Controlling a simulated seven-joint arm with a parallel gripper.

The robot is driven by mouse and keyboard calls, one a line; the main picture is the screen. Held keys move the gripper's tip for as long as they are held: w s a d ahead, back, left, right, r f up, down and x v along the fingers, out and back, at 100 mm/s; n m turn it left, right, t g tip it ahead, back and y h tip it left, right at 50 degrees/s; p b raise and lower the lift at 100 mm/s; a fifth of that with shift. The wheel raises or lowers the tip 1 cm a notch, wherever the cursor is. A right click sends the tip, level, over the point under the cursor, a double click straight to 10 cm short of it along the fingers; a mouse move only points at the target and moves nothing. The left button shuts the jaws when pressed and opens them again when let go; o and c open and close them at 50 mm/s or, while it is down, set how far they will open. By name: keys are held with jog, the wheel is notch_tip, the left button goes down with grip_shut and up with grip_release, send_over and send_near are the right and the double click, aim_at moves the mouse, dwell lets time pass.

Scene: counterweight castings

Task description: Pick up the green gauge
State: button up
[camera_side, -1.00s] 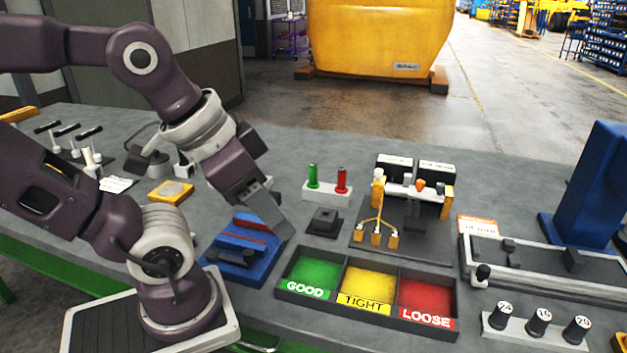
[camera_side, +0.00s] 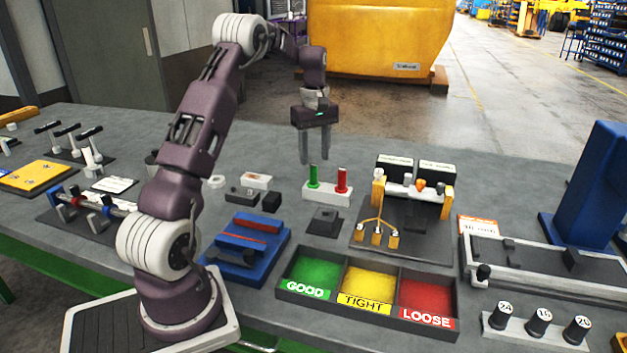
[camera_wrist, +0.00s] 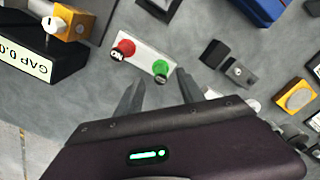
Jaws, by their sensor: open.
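The green gauge (camera_side: 314,176) is a small upright green pin standing in the left end of a white block (camera_side: 327,194). A red gauge (camera_side: 341,180) stands beside it to the right. My gripper (camera_side: 315,162) points down above the block, its fingers close over or behind the green gauge, apart and empty. In the wrist view the green gauge (camera_wrist: 160,68) shows from above, ahead of the open fingers (camera_wrist: 168,92), and the red gauge (camera_wrist: 125,48) is to its left. The green gauge is not between the fingertips in that view.
A three-part tray marked GOOD, TIGHT and LOOSE (camera_side: 340,309) lies in front. A dark fixture with yellow fittings (camera_side: 402,236) stands right of the block. A blue vise-like block (camera_side: 245,262) and small dark blocks (camera_side: 271,202) lie to the left.

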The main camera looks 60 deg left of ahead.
aim_at(314, 165)
jog(key=f, duration=0.5)
jog(key=a+f, duration=0.1)
jog(key=f, duration=0.1)
jog(key=shift+f, duration=0.15)
jog(key=shift+w, duration=0.1)
grip_shut()
